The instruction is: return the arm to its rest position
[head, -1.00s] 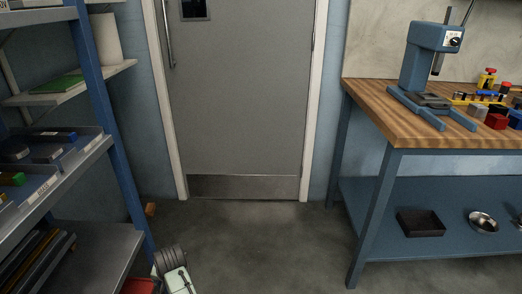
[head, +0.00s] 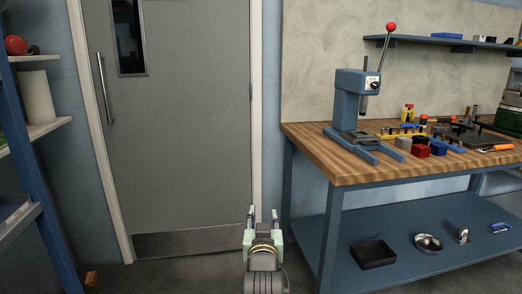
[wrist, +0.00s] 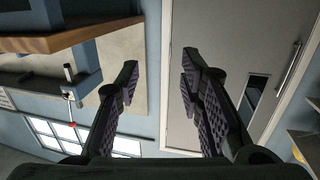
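My gripper (head: 262,216) shows at the bottom middle of the head view, pointing up and forward in front of the grey door (head: 185,170). In the wrist view my gripper (wrist: 158,80) has its two dark, ridged fingers spread wide apart. Nothing is between them, so it is open and empty. Behind the fingers the wrist view shows the door (wrist: 210,50), wall and windows, turned at an odd angle. The gripper appears to touch nothing.
A wooden-topped workbench (head: 330,165) stands on the right with a blue press (head: 352,105) and several small parts. Its lower shelf (head: 345,232) holds a dark tray (head: 373,254) and a metal bowl (head: 428,243). A blue-posted rack (head: 38,190) stands at the left.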

